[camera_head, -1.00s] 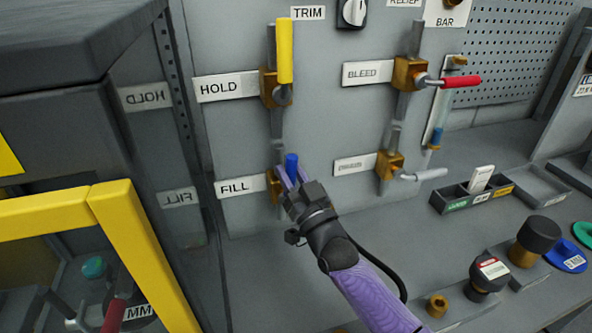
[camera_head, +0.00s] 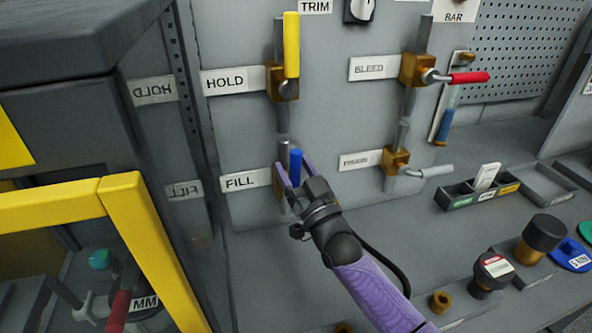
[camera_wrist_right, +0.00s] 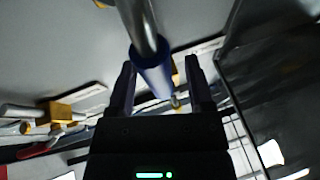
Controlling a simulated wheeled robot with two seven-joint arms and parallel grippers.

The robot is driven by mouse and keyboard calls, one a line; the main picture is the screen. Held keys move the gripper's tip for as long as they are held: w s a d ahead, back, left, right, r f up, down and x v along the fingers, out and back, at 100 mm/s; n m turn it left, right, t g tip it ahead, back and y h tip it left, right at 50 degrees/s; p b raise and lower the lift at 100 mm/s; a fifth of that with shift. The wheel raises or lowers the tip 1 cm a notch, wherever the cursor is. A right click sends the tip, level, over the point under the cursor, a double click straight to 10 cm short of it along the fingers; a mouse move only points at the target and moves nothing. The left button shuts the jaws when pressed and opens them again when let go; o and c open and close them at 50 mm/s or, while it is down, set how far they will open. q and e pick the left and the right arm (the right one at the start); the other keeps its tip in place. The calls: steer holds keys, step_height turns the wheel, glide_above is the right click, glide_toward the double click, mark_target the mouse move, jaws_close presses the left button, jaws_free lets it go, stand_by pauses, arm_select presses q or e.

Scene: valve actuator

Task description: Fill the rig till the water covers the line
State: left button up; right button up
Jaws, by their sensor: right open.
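My left gripper is not in view.
The yellow HOLD handle (camera_head: 291,45) points up. The red BLEED handle (camera_head: 468,77) and a grey lower handle (camera_head: 428,171) point right. A yellow frame (camera_head: 150,245) stands at left. A sorting tray (camera_head: 485,188) and dark knobs (camera_head: 491,270) sit on the bench.

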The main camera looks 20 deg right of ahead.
steer(key=v, duration=1)
steer(key=shift+w, duration=0.1)
